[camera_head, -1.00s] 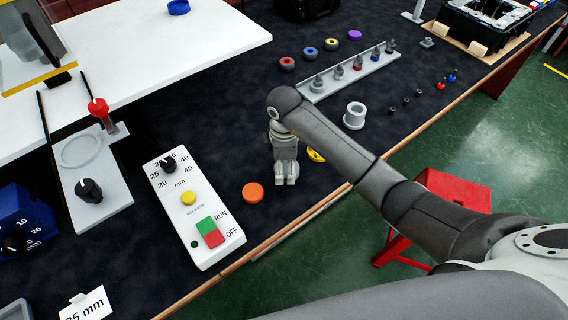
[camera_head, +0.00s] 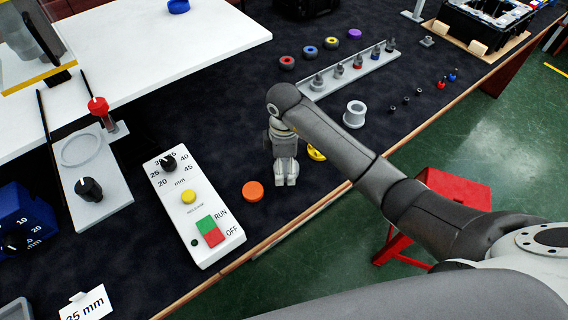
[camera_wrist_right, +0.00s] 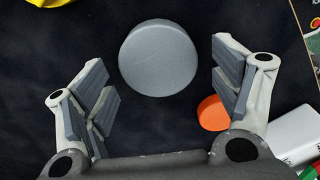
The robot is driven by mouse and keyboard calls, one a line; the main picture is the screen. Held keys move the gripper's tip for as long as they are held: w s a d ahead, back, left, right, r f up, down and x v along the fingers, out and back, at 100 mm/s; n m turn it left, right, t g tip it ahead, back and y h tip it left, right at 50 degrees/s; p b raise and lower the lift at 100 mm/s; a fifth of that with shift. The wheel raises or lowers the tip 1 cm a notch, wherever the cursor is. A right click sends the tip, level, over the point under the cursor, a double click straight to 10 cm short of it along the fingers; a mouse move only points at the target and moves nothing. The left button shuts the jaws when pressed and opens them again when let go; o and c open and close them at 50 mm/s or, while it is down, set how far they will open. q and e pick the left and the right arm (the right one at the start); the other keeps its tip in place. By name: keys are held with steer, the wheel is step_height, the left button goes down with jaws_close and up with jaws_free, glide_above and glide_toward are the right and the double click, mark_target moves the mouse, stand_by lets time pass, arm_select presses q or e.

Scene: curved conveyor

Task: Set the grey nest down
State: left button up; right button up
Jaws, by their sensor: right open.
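A plain round grey piece, which I take for the grey nest (camera_wrist_right: 159,58), lies on the dark mat in the right wrist view. It sits between the spread fingers of my right gripper (camera_wrist_right: 165,88), with a gap on each side. The fingers do not touch it. In the head view my right gripper (camera_head: 286,172) points down at the mat, between the orange disc (camera_head: 253,191) and the yellow piece (camera_head: 316,153); the grey piece is hidden there. My left gripper is not in view.
A white control box (camera_head: 193,208) with knob and buttons stands left of the orange disc. A grey hollow ring (camera_head: 354,115) stands to the right. A grey rail (camera_head: 350,76) with several pegs lies behind. The table's wooden edge (camera_head: 255,244) is close in front.

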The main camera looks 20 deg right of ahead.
step_height(320, 180, up, 7)
steer(key=shift+w+r, duration=0.1)
step_height(320, 180, up, 4)
steer(key=shift+r+p, duration=0.15)
steer(key=shift+p, duration=0.45)
steer(key=shift+a, duration=0.1)
